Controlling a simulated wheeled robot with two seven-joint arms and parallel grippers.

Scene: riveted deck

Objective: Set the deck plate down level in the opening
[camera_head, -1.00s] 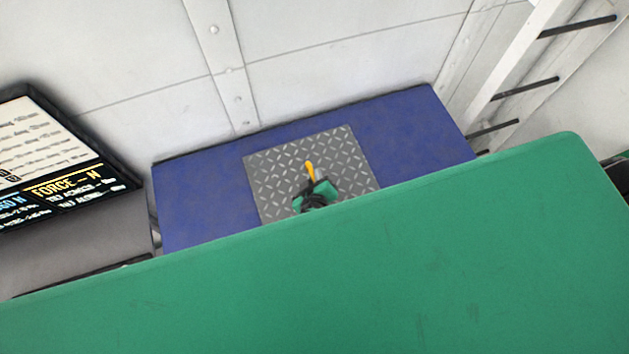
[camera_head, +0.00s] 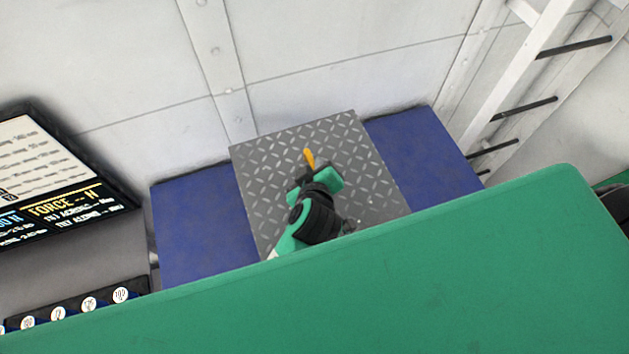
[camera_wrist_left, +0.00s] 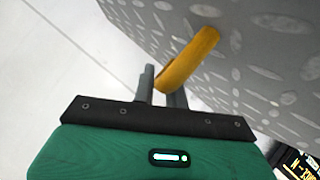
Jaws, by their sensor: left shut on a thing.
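The deck plate (camera_head: 365,150) is a grey square sheet with a raised tread pattern, above the blue surface in the head view. It also fills the right of the left wrist view (camera_wrist_left: 265,60). Its yellow handle (camera_head: 309,157) stands up near the middle and shows in the left wrist view (camera_wrist_left: 193,62). My left gripper (camera_head: 306,175) is shut on this handle; its grey fingers (camera_wrist_left: 160,86) show at the handle in the wrist view. The opening is not visible; the plate covers the middle of the blue surface. My right gripper is not in view.
The blue surface (camera_head: 205,220) shows bare on both sides of the plate, against a riveted white wall (camera_head: 330,50). A ladder (camera_head: 510,85) stands at the right. A dark display panel (camera_head: 65,205) is at the left, above several round numbered tags (camera_head: 89,304).

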